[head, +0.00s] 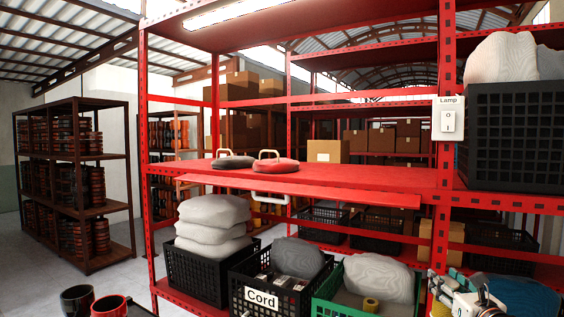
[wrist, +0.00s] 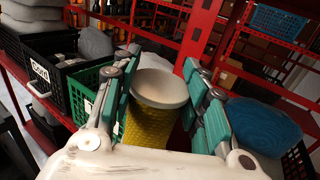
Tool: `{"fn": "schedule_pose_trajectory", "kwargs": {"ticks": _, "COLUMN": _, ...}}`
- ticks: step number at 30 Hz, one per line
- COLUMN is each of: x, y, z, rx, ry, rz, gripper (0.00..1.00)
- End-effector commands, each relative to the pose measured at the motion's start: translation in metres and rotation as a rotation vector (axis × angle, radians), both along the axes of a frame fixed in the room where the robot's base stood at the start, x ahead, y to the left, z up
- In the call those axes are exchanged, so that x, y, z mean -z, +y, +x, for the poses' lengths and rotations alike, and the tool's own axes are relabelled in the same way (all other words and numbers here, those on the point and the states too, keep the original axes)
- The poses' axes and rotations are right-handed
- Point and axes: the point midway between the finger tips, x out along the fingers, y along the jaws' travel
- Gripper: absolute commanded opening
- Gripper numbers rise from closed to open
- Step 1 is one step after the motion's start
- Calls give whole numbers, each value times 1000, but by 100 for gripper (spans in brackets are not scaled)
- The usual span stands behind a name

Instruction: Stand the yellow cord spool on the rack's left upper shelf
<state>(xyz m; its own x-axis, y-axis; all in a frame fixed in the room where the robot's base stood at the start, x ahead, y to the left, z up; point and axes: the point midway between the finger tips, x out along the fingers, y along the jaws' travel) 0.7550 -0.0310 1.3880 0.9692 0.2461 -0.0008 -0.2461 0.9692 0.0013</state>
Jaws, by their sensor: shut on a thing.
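The yellow cord spool (wrist: 150,125) has a pale round top and a yellow woven-looking side. It sits between the teal pads of my gripper (wrist: 162,78) in the wrist view, and the gripper is shut on it. In the head view my gripper (head: 462,293) is at the lower right, in front of the rack's upright, and a bit of yellow (head: 440,309) shows beside it at the bottom edge. The rack's left upper shelf (head: 345,180) is red and lies above and to the left of my gripper. The spool's lower end is hidden.
A lamp switch (head: 448,119) is on the upright.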

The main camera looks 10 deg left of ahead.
Motion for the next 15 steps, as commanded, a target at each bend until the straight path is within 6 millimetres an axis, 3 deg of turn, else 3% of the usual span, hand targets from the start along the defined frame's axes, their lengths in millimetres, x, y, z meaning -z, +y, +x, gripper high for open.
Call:
{"fn": "schedule_pose_trajectory", "kwargs": {"ticks": 1, "x": -33, "y": -4, "z": -1, "rx": -13, "ry": 0, "rz": 0, "gripper": 13}}
{"fn": "schedule_pose_trajectory", "kwargs": {"ticks": 15, "x": -228, "y": -25, "z": -25, "rx": -173, "ry": 0, "rz": 1, "gripper": 13}}
